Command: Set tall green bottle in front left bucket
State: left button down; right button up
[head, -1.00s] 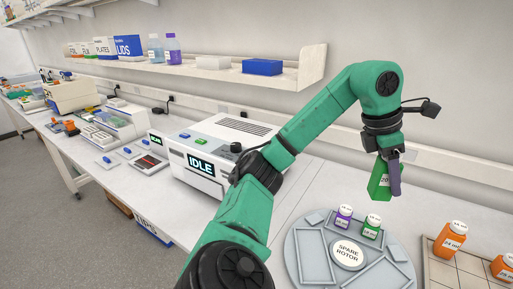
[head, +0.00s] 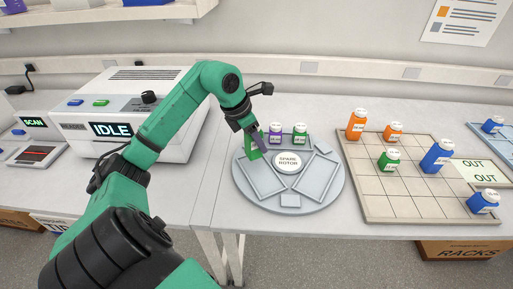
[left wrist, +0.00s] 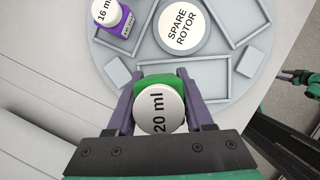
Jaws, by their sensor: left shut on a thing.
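My left gripper (head: 256,143) is shut on a tall green bottle (head: 254,154) and holds it near the left edge of the grey spare rotor (head: 288,203). In the left wrist view the bottle's white 20 ml cap (left wrist: 158,110) sits between the two purple fingers. The front left bucket (head: 264,190) is an empty rectangular frame. In the wrist view the bottle overlaps the near side of a bucket frame (left wrist: 222,68); its bottom is hidden, so I cannot tell its height. What looks like my right gripper (left wrist: 298,76) is small at the wrist view's right edge.
A purple bottle (head: 275,135) and a shorter green bottle (head: 300,136) stand at the rotor's back. The front right bucket (head: 318,191) looks empty. A tiled rack (head: 385,205) with several bottles is on the right. The IDLE machine (head: 180,140) is on the left.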

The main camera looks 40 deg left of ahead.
aim_at(257, 149)
pick_arm(q)
notch_tip(257, 149, down, 3)
jog(key=shift+d+f, duration=0.1)
jog(key=shift+d, duration=0.05)
jog(key=shift+f, duration=0.3)
jog(key=shift+c, duration=1.4)
grip_release()
jog(key=shift+r, duration=0.1)
pick_arm(e)
jog(key=shift+a, duration=0.25)
